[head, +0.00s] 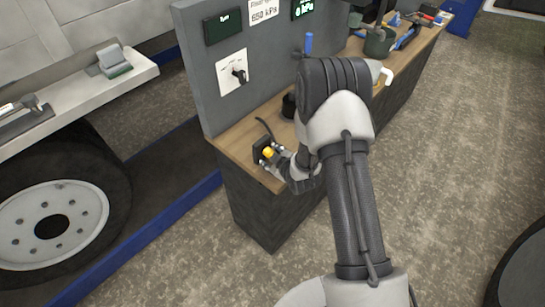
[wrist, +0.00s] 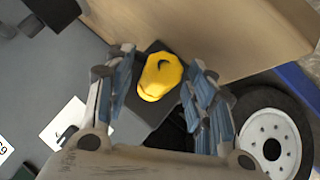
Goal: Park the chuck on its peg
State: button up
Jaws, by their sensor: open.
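A rounded yellow piece, which looks like the chuck (head: 268,152), is at the near left end of the wooden bench, in front of a small black block. In the wrist view the yellow piece (wrist: 160,77) lies between my gripper's (wrist: 160,62) two fingers, with a black plate (wrist: 145,105) behind it. The fingers are apart, with gaps on both sides of the yellow piece. No separate peg can be made out; whether the yellow piece sits on one cannot be told. In the head view my wrist partly hides my gripper (head: 276,152).
A grey panel (head: 225,90) with displays and a black knob (head: 240,74) rises behind the bench (head: 235,137). A black hose (head: 264,127) curves up by the block. A dark pot (head: 379,42) and tools stand farther along. A truck wheel (head: 48,226) is at left.

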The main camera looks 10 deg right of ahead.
jog(key=v, duration=1.2)
jog(key=shift+d, duration=0.1)
jog(key=s+d+r+m+g+h, duration=0.1)
jog(key=s+r+m, duration=0.25)
jog(key=r, duration=0.45)
jog(key=s+d+r+m+g+h, duration=0.15)
jog(key=s+r, duration=0.25)
jog(key=r, duration=0.5)
jog(key=s+a+r+m+g, duration=0.1)
jog(key=s+r, duration=0.1)
jog(key=s, duration=0.4)
jog(key=s+a+r+m+g+b, duration=0.1)
jog(key=s+r+m, duration=0.1)
jog(key=s, duration=0.5)
jog(key=s+a+r+m+g, duration=0.1)
jog(key=s+r, duration=0.2)
jog(key=s, duration=0.4)
jog(key=shift+a+m+y, duration=0.35)
jog(key=shift+m, duration=0.05)
jog(key=shift+g, duration=0.25)
